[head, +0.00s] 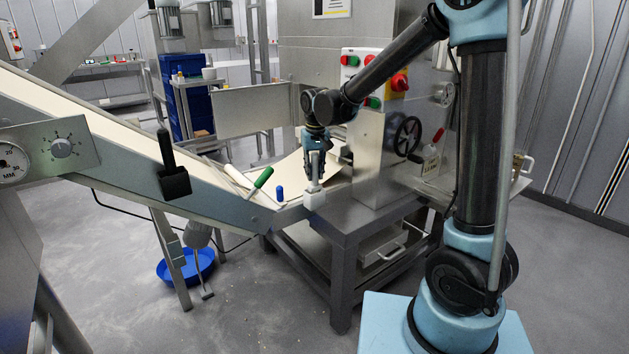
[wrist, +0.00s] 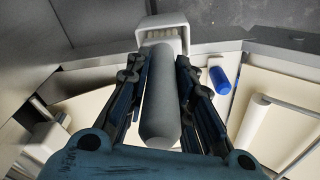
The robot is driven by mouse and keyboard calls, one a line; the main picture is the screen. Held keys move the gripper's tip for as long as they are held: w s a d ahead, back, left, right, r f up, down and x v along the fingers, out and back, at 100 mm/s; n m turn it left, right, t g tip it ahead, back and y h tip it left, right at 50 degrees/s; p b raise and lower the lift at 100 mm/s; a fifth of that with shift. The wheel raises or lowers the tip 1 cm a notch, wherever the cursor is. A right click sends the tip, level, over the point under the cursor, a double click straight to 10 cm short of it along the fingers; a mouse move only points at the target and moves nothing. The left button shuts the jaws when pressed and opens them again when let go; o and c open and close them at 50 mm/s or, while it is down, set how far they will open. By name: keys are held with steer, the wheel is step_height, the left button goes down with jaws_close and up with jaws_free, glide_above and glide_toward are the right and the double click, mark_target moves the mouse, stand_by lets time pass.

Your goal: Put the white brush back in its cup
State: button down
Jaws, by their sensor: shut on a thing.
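My gripper (head: 316,176) is shut on the handle of the white brush, near the front corner of the steel table. In the wrist view the handle (wrist: 158,95) looks grey in shadow and lies between my two fingers (wrist: 160,105). The white cup (head: 315,200) shows directly below my gripper, at the table corner. In the wrist view a white rim with pale ribs (wrist: 162,36) shows at the handle's far end. The brush points down at the cup; I cannot tell how far its lower end is inside.
The sloping conveyor (head: 150,160) ends beside the table. The machine's steel body (head: 368,145) stands close on the right. A blue bowl (head: 188,268) is on the floor.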

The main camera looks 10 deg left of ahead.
mark_target(315, 153)
steer(key=shift+f, duration=1.55)
steer(key=c, duration=1.4)
jaws_free()
steer(key=shift+r, duration=0.15)
steer(key=r, duration=0.4)
steer(key=s+r, duration=0.1)
steer(key=r, duration=0.6)
steer(key=shift+s+d+r, duration=0.15)
steer(key=shift+d+r, duration=0.2)
